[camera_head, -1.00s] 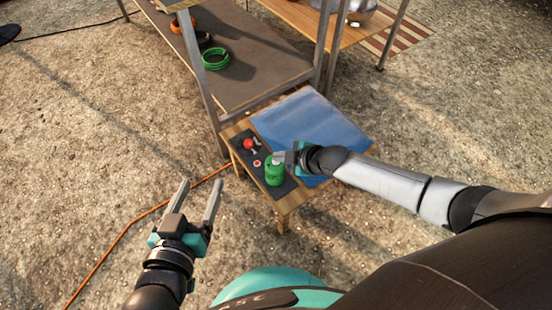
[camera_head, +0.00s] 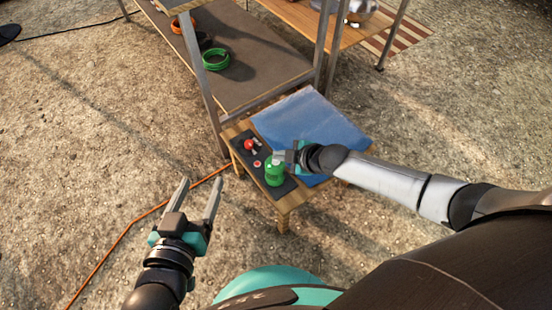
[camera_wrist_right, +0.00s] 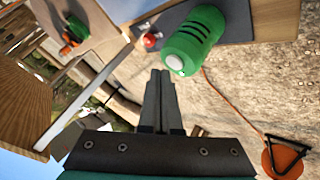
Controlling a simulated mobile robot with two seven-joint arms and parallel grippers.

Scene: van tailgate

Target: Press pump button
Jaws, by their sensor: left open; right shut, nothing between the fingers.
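The pump is a green cylinder (camera_head: 275,174) standing on a dark mat on the small wooden table. In the right wrist view the green pump (camera_wrist_right: 197,38) shows dark slots in its side and a round white button (camera_wrist_right: 174,62) on its end. My right gripper (camera_head: 279,158) is shut and empty at the top of the pump. In the right wrist view its fingertips (camera_wrist_right: 160,72) are close beside the button; I cannot tell whether they touch it. My left gripper (camera_head: 200,186) is open and empty over the gravel, left of the table.
A red ball-shaped item (camera_head: 249,144) and a small red-topped piece (camera_head: 257,163) lie near the pump. A blue sheet (camera_head: 312,125) covers the table's right part. A metal-legged shelf (camera_head: 245,75) with coiled cables stands behind. An orange cable (camera_head: 130,228) crosses the gravel.

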